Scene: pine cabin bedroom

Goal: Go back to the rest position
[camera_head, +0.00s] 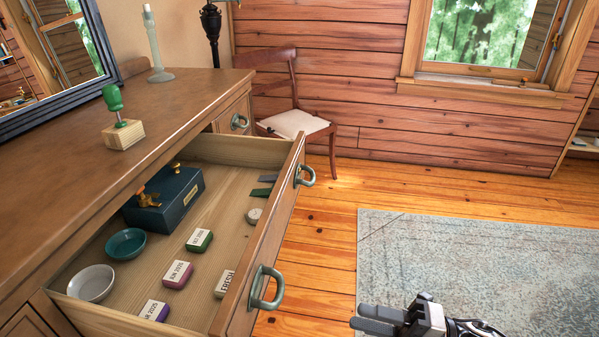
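My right gripper (358,316) is at the bottom edge, right of centre, over the floor and the near edge of the rug. Its two dark fingers point left and lie close together in this view; whether there is a gap between them is unclear. I see nothing held in it. It is apart from the open drawer (277,222), to the right of the drawer's front. My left gripper is not in view.
The drawer juts from the wooden dresser (60,215). It holds a dark blue box (180,205), two bowls and several labelled blocks. A green-handled stamp (122,133) stands on the dresser top. A chair (295,122) is behind. The rug (470,260) is clear.

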